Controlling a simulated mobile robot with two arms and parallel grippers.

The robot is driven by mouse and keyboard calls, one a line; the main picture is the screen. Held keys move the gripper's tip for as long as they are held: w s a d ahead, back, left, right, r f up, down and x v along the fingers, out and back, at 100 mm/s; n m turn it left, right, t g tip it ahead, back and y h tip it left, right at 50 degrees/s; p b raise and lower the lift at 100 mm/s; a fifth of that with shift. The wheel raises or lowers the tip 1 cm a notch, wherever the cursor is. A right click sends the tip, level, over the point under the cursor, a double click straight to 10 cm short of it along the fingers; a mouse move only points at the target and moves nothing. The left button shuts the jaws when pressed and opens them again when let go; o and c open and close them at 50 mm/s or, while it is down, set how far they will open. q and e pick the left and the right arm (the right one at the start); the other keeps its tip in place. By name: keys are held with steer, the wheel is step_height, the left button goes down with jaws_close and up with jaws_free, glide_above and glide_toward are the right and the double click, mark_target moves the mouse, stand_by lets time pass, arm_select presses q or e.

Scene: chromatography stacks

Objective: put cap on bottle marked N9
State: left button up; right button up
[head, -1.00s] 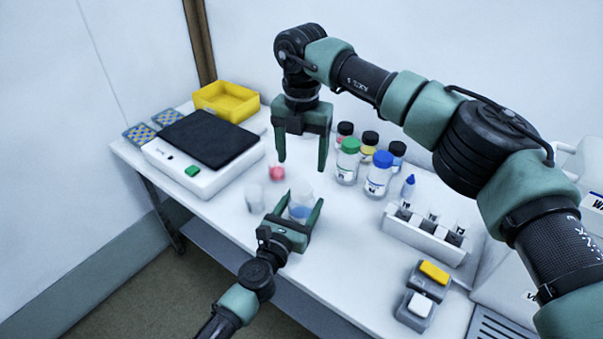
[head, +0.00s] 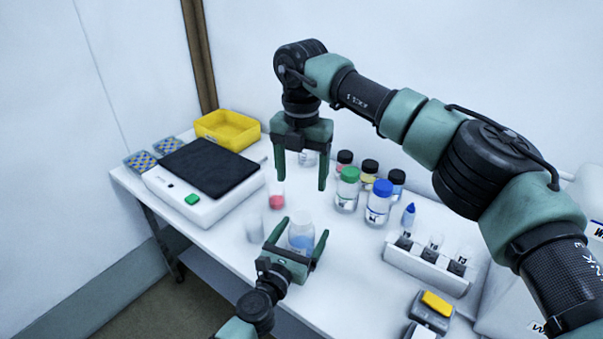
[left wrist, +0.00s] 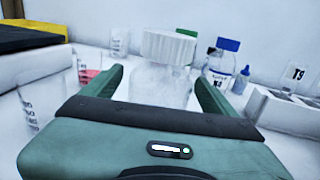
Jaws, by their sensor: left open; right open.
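My left gripper (head: 302,228) is open, its fingers on either side of a clear bottle (head: 301,238) that shows blue low down. In the left wrist view a clear bottle (left wrist: 160,85) stands between the open fingers (left wrist: 158,72), with a white ribbed cap (left wrist: 168,46) at its top. Whether that cap is seated or loose is not clear, and the bottle's lower part is hidden by the gripper. No N9 marking is readable on it. My right gripper (head: 300,185) is open and empty, pointing down above the table behind the left one.
Capped bottles, including a green-capped one (head: 347,190) and a blue-capped one (head: 379,203), stand right of my right gripper. A beaker with red liquid (head: 277,197) and an empty beaker (head: 254,228) stand left. A vial rack (head: 428,268) is at right, a scale (head: 200,205) at left.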

mark_target(296, 245)
arm_select(q)
steer(key=v, duration=0.7)
steer(key=shift+s+a, duration=0.2)
steer(key=shift+s, duration=0.15)
